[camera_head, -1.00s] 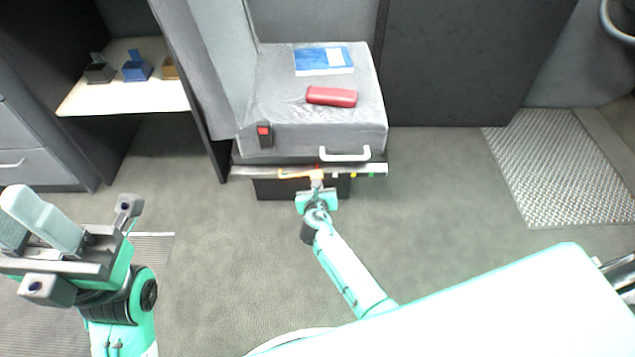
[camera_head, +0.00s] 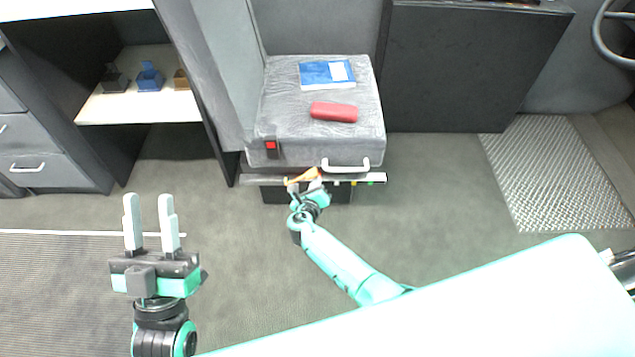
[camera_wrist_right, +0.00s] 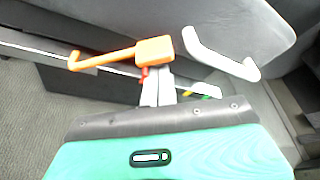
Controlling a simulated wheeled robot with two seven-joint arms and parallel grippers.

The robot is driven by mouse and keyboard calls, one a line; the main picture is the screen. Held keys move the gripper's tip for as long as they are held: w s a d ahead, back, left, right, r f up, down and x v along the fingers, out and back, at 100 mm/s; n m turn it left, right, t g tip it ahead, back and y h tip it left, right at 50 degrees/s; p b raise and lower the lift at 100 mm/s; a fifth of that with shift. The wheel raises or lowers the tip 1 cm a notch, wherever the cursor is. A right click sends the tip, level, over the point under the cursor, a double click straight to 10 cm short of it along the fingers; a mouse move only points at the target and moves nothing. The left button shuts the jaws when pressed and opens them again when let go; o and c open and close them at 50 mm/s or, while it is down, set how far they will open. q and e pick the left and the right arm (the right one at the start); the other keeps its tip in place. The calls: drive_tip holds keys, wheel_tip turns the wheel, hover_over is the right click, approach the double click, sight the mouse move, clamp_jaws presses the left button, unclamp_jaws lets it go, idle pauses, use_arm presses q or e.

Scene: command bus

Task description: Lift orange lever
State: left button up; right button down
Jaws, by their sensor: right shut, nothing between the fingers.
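The orange lever (camera_head: 302,177) is on the rail under the front edge of the grey seat, left of the white handle. In the head view it slants, its right end higher. In the right wrist view the lever (camera_wrist_right: 110,56) is a thin bar running left from an orange block. My right gripper (camera_head: 317,184) is at the lever's right end. Its fingers (camera_wrist_right: 157,74) are shut with nothing between them, the tips at the block's lower edge; contact is unclear. My left gripper (camera_head: 148,200) is open and empty over the floor at the left, fingers pointing forward.
A white handle (camera_head: 346,167) sits on the seat front, close right of the right gripper. The rail (camera_head: 373,178) has small coloured marks. A red case (camera_head: 333,112) and blue book (camera_head: 327,74) lie on the seat (camera_head: 285,100). A shelf (camera_head: 150,112) stands at the left.

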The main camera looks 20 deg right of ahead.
use_arm(q)
wheel_tip(320, 180, down, 7)
drive_tip(key=w+d+g+p, duration=0.1)
drive_tip(key=d+g, duration=0.1)
drive_tip(key=g, duration=0.3)
drive_tip(key=shift+w+d+f, duration=0.15)
drive_tip(key=shift+w+d, duration=0.1)
use_arm(e)
drive_tip(key=shift+w+a+r+n, duration=0.15)
drive_tip(key=shift+a+r+n, duration=0.25)
drive_tip(key=shift+r+n, duration=0.15)
drive_tip(key=shift+r, duration=0.15)
